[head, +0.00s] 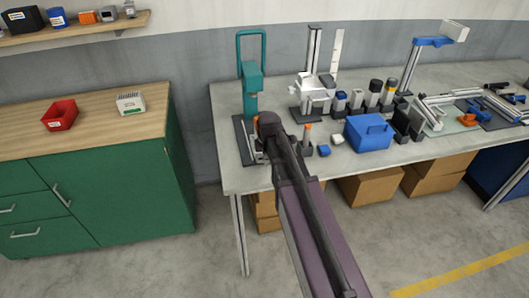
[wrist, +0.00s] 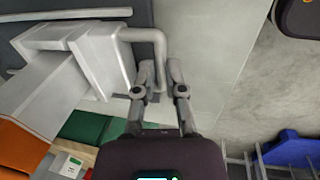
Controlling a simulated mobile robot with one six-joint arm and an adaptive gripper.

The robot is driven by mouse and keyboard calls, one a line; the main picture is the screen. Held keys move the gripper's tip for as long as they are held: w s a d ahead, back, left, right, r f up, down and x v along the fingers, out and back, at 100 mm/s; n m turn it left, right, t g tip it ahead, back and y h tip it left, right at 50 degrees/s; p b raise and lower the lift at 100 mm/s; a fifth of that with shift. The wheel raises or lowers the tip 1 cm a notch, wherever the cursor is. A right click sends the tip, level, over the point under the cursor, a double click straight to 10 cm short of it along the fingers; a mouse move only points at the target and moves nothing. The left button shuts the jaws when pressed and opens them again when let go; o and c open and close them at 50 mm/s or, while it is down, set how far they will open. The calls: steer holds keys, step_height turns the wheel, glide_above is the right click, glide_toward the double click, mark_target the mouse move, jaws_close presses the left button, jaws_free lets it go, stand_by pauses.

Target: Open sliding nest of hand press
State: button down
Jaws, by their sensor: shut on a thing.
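The teal hand press (head: 252,75) stands at the left end of the workbench, with its tall loop handle up. My arm reaches to its base, and the wrist hides the front of the press and my fingertips in the head view. In the wrist view, my gripper (wrist: 160,75) is shut on a grey bent handle (wrist: 145,35). The handle joins a pale block, the sliding nest (wrist: 95,60), at the left. How far the nest is drawn out cannot be told.
The grey workbench (head: 228,160) holds a blue box (head: 368,132), several dark-capped cylinders and a white stand (head: 312,85) right of the press. A green cabinet (head: 95,190) with a red bin (head: 60,115) stands left. Floor between them is clear.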

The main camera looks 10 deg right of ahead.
steer(key=shift+s, duration=0.15)
steer(key=c, duration=0.7)
jaws_free()
steer(key=s+r+p, duration=0.3)
steer(key=r+p, duration=1.2)
steer(key=shift+r+p, duration=0.3)
stand_by(1.3)
steer(key=shift+s, duration=0.15)
stand_by(0.6)
